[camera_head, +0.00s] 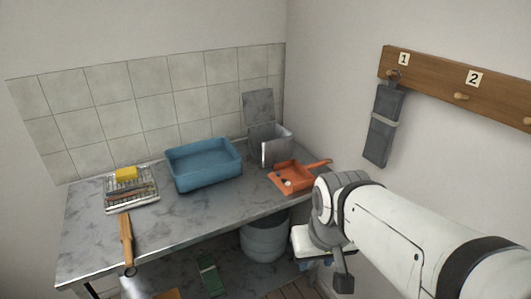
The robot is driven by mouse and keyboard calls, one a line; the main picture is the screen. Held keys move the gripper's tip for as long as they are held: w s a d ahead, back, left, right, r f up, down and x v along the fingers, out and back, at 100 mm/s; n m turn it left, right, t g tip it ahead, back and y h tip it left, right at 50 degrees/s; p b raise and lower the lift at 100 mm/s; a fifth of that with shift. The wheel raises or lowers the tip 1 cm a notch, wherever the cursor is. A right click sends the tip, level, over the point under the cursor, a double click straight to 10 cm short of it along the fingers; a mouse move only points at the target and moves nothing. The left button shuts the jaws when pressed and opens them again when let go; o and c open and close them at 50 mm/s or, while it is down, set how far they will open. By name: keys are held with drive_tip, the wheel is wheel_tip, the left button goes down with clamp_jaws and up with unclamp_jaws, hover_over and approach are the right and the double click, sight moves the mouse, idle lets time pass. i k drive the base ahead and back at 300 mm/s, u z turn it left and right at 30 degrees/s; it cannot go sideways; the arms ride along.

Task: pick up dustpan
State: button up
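The orange dustpan (291,179) lies on the right end of the grey marbled counter (190,217), its handle pointing right towards the wall. A few small dark and pale bits lie in its pan. My white arm reaches in from the lower right, and its wrist is just right of the dustpan in the picture. The dark end of my gripper (343,283) seems to hang below the wrist, lower than the dustpan in the picture and apart from it. Its fingers are too unclear to tell open from shut.
A blue basin (204,167) and a grey open-lidded bin (269,147) stand near the dustpan. A wire rack with a yellow sponge (126,174) and a wooden-handled tool (126,240) are at left. A grey bucket (264,241) stands below. A grey strap (383,125) hangs from the peg rail.

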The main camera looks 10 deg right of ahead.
sight(300, 178)
drive_tip(key=z, duration=0.05)
drive_tip(key=i, duration=1)
drive_tip(key=u, duration=0.05)
